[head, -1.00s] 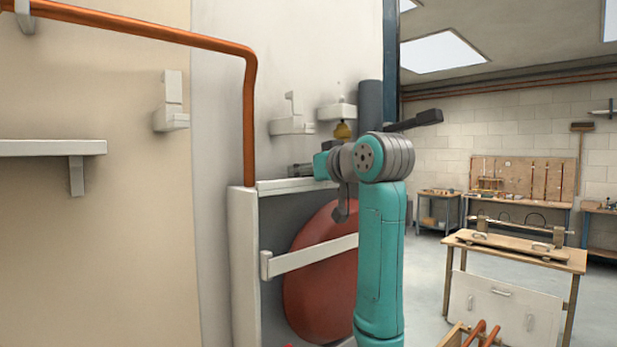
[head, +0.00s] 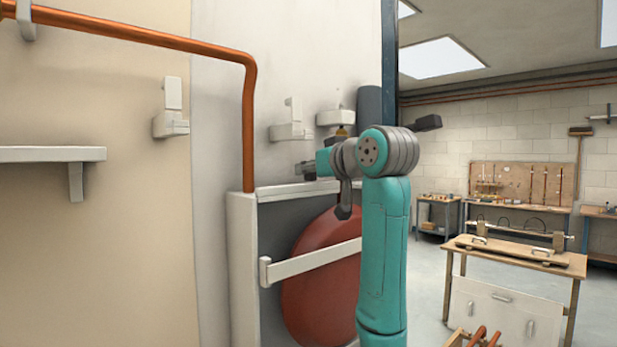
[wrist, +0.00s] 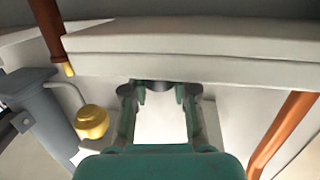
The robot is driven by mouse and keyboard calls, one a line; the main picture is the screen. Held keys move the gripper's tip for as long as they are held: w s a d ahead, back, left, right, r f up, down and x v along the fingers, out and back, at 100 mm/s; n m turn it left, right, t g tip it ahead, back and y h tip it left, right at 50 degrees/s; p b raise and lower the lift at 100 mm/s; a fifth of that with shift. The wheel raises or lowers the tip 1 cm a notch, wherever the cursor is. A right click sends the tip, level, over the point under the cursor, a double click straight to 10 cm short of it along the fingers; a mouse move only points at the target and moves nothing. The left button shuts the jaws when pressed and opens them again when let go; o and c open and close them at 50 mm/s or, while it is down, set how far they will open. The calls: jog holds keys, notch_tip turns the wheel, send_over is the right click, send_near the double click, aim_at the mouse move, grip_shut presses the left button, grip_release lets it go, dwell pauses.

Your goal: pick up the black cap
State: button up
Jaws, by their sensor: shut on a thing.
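In the wrist view, a dark, rounded piece that looks like the black cap (wrist: 158,86) sits between the fingertips of my gripper (wrist: 160,92). The fingers are shut on it, and only part of it shows. A pale ledge edge lies just above it in the picture; I cannot tell whether the cap touches it. In the head view, my gripper (head: 307,170) is seen from the side, just above the top of the white open-fronted cabinet (head: 243,265). The cap cannot be made out clearly there.
A copper pipe (head: 249,125) runs down the wall left of my gripper. White wall brackets (head: 290,130) are above it. A yellow knob (wrist: 92,122) and a grey cylinder (wrist: 45,112) are at the wrist view's left. A red tank (head: 320,285) is inside the cabinet.

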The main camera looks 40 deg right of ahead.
jog(key=r, duration=0.3)
jog(key=s+r, duration=0.1)
jog(key=r, duration=0.1)
jog(key=shift+d+r, duration=0.1)
jog(key=shift+r, duration=0.05)
jog(key=s+d, duration=0.2)
jog(key=s, duration=1.6)
jog(key=shift+d, duration=0.15)
